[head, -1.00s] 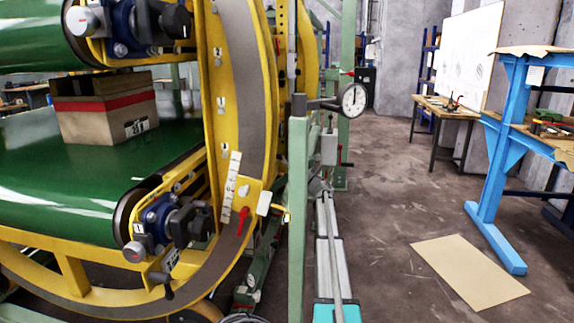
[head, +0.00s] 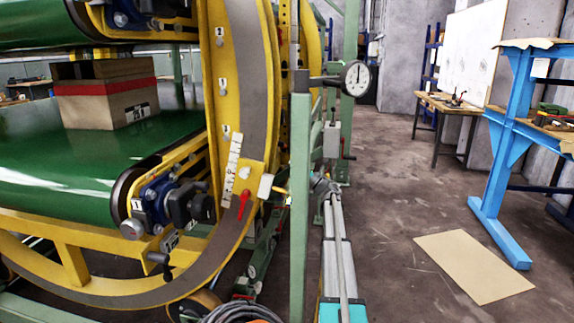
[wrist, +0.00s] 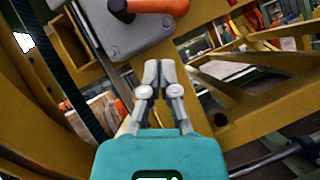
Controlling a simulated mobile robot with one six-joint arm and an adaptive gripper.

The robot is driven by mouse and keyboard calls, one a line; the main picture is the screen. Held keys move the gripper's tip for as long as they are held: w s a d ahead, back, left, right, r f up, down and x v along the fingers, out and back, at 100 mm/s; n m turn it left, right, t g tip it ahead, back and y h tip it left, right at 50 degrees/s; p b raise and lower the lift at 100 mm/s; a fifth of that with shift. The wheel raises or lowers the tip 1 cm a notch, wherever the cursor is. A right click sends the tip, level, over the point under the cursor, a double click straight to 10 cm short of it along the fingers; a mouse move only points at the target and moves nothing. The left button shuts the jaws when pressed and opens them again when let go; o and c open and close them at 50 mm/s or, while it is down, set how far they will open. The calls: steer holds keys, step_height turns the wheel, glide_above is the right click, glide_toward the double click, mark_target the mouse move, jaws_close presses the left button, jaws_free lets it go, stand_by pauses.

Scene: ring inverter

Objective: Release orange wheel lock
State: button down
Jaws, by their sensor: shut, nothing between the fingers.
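In the wrist view, an orange handle (wrist: 155,6) sits on a grey plate (wrist: 125,38) at the top edge; its upper part is cut off by the frame. My gripper (wrist: 158,66) is shut and empty, with its fingertips below the handle and apart from it in the picture. Yellow frame members surround it. In the head view, a red-orange lever (head: 243,203) is on the yellow ring frame (head: 222,100), below a white scale strip. I cannot tell whether it is the same handle. I cannot make out my gripper in the head view.
A green conveyor belt (head: 60,185) carries a cardboard box (head: 105,100) inside the ring. A green post (head: 299,200) and a dial gauge (head: 356,78) stand right of it. A blue bench (head: 495,150) is at the right. The floor between has a flat tan sheet (head: 475,265).

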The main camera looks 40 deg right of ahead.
steer(key=b+v, duration=0.3)
steer(key=v, duration=0.5)
steer(key=shift+s+r, duration=0.1)
steer(key=shift+s, duration=0.1)
stand_by(0.4)
